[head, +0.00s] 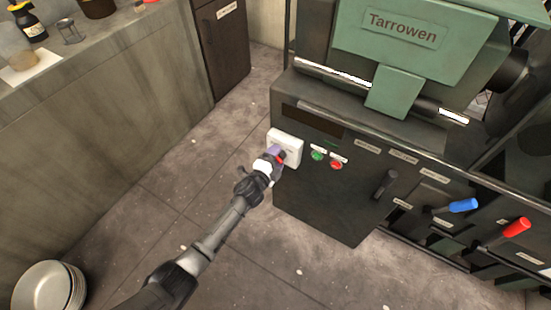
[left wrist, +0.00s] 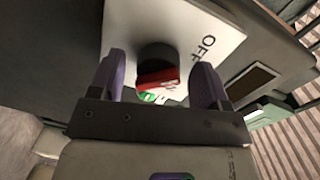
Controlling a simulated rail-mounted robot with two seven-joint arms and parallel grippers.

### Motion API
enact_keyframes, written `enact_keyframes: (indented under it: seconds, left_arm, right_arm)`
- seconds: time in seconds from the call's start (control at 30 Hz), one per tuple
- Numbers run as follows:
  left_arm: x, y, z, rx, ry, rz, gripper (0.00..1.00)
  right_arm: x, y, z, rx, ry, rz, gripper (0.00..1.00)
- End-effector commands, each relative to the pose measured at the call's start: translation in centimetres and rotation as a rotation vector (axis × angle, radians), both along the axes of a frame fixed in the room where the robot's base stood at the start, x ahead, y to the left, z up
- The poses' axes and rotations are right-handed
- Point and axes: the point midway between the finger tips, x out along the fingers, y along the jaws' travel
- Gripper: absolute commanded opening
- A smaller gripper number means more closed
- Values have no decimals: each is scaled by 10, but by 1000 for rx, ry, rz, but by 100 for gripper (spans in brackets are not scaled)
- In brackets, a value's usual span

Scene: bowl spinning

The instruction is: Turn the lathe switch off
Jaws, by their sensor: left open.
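The lathe switch has a white plate (head: 289,143) on the front left corner of the dark lathe body. In the left wrist view, the plate (left wrist: 213,30) carries the word OFF and a black knob with a red handle (left wrist: 158,76). A green patch and partly covered lettering show just beyond the red handle. My left gripper (head: 277,155) is at the switch. Its two purple fingers (left wrist: 161,78) are open, one on each side of the knob. I cannot tell whether they touch it. My right gripper is not in view.
Right of the switch are a green button (head: 317,155) and a red button (head: 337,164). A blue handle (head: 463,205) and a red handle (head: 516,227) stick out farther right. A stack of bowls (head: 45,288) is at lower left.

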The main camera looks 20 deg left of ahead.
Motion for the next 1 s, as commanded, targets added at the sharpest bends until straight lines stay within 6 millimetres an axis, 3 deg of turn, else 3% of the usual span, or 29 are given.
enact_keyframes:
  seconds: [0.17, 0.7, 1.0]
  left_arm:
    - [-8, 2, 2, 0, 1, 1, 70]
    - [-105, 18, 10, -1, 2, 1, 70]
    - [-132, 23, 11, 0, -1, 0, 70]
  right_arm:
    - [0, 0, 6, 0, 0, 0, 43]
    - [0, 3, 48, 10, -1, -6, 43]
    - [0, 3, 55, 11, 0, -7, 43]
